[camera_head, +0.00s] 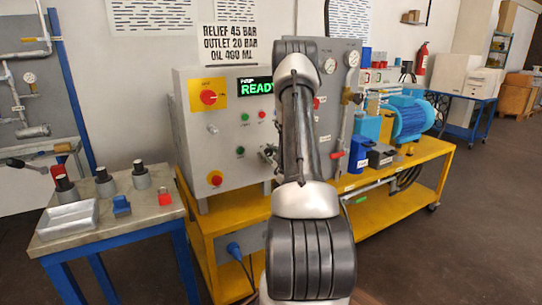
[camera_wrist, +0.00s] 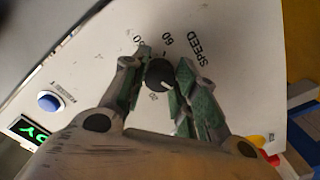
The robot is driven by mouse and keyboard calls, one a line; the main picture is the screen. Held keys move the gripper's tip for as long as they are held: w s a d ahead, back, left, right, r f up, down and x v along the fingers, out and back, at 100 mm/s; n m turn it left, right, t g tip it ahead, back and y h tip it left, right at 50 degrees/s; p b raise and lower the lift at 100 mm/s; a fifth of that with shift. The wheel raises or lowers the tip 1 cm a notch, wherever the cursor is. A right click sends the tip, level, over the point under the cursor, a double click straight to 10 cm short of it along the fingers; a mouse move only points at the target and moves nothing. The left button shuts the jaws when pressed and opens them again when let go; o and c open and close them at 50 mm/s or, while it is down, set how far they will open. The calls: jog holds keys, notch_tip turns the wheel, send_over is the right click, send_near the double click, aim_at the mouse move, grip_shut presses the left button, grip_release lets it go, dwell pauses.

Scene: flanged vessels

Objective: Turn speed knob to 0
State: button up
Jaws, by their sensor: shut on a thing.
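The black speed knob (camera_wrist: 159,75) is on the pale panel in the wrist view, beside the printed word SPEED. Scale numbers, including 60 and 20, surround it, and a light mark shows on its lower right edge. My gripper (camera_wrist: 161,66) is shut on the knob, one green-padded finger on each side. In the head view my arm covers the middle of the grey control cabinet (camera_head: 199,133), so the knob is hidden there.
The cabinet has a green READY display (camera_head: 256,88), a red rotary switch on a yellow plate (camera_head: 208,97) and a red stop button (camera_head: 215,179). A side table (camera_head: 110,237) stands left. A blue motor (camera_head: 409,120) sits on the yellow bench to the right.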

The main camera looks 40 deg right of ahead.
jog(key=n, duration=0.4)
jog(key=shift+f+n, duration=0.1)
jog(key=shift+n, duration=0.2)
jog(key=shift+s, duration=0.1)
dwell(0.4)
jog(key=o, duration=1)
jog(key=v, duration=1.2)
